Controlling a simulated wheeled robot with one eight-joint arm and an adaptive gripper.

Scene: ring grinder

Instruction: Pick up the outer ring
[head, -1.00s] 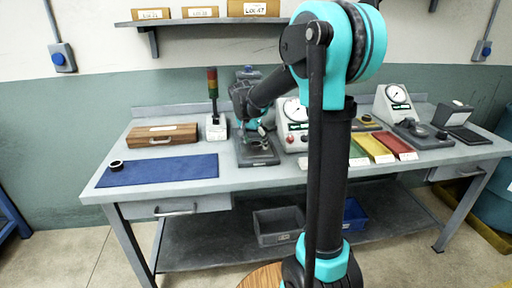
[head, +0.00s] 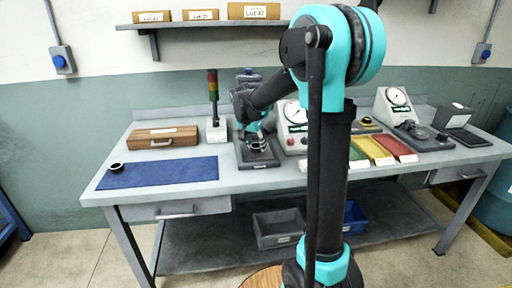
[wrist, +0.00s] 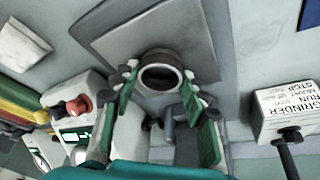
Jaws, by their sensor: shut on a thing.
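In the head view, my gripper (head: 257,142) points down over the dark grey fixture (head: 260,160) at the middle of the bench, and the held ring is too small to make out. A second dark ring (head: 116,168) lies on the blue mat (head: 165,175) at the left.
A signal tower (head: 215,125) and a wooden case (head: 162,137) stand left of the fixture. A gauge unit (head: 295,115) stands close on its right, with yellow (head: 373,150) and red (head: 393,145) trays beyond. The grinder control box (wrist: 288,112) is close by in the wrist view.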

